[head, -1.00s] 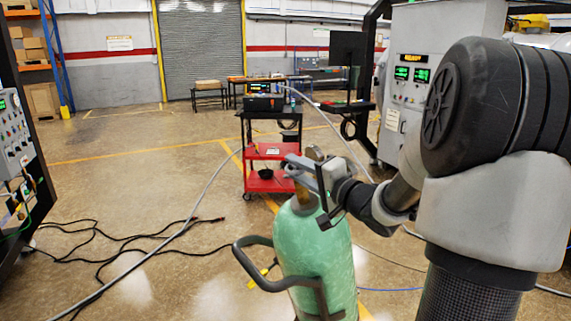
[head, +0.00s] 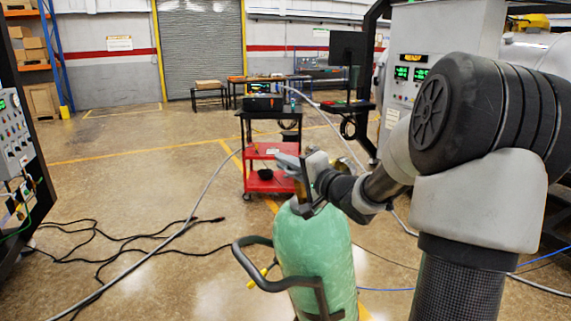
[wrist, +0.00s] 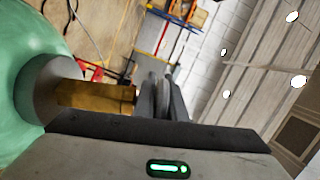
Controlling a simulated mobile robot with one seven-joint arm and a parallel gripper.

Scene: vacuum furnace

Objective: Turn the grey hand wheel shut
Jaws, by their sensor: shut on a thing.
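The green gas cylinder (head: 313,255) stands upright in front of me, held by a dark cart frame (head: 262,278). Its brass valve (wrist: 95,95) shows in the wrist view, rising from a grey collar (wrist: 45,88). My gripper (head: 290,163) is at the top of the cylinder in the head view. In the wrist view my gripper (wrist: 165,98) is shut on the grey hand wheel (wrist: 163,90), seen nearly edge-on between the fingers at the end of the brass valve. My gripper hides most of the wheel and valve in the head view.
A red cart (head: 262,180) stands behind the cylinder. Black cables (head: 120,240) and a grey hose (head: 185,222) lie on the floor at left. A grey control cabinet (head: 440,45) stands behind my arm. Floor left of the cylinder is mostly open.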

